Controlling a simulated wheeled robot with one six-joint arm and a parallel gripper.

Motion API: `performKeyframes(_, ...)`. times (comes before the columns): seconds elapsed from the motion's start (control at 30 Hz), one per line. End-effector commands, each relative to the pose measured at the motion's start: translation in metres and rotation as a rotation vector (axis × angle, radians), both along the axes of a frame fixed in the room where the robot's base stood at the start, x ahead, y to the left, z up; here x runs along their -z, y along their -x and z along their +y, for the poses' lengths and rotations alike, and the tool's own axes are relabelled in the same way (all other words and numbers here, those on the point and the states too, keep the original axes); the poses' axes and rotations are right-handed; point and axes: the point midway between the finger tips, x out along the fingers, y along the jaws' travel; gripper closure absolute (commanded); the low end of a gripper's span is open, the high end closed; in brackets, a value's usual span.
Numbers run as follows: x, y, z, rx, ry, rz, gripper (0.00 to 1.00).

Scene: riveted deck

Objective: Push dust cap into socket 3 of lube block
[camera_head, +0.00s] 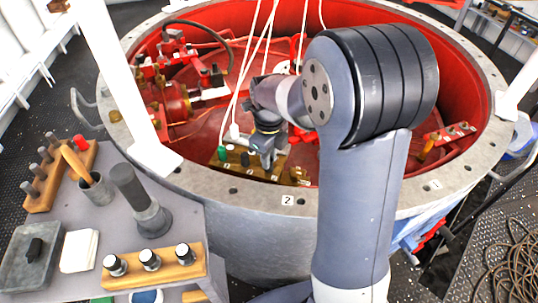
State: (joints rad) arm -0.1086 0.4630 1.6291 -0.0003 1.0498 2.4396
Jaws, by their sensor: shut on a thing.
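My gripper (266,158) reaches down inside the open red drum, near its front wall. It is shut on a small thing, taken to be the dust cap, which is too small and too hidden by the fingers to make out. The fingers are right over a brass-coloured block (268,172), which looks like the lube block. A green cap (221,153) and a dark piece are at the block's left part. The socket numbers cannot be read, and my gripper covers part of the block, so I cannot tell whether the held thing touches a socket.
The drum's grey flange (232,190) and hanging white cords (247,65) surround my arm. Red pipework (180,75) fills the drum's left side. A grey side table (190,222) holds wooden racks (160,268), a dark cylinder on a base (135,195) and a tool cup (97,190).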

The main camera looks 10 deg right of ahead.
Motion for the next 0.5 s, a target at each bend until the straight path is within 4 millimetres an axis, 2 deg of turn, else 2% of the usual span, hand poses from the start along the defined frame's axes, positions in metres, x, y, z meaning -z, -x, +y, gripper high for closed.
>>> performKeyframes(0.47,0.0019,0.0,0.0,0.0,0.0,0.0,1.0)
performKeyframes(0.5,0.002,0.0,0.0,0.0,0.0,0.0,0.78)
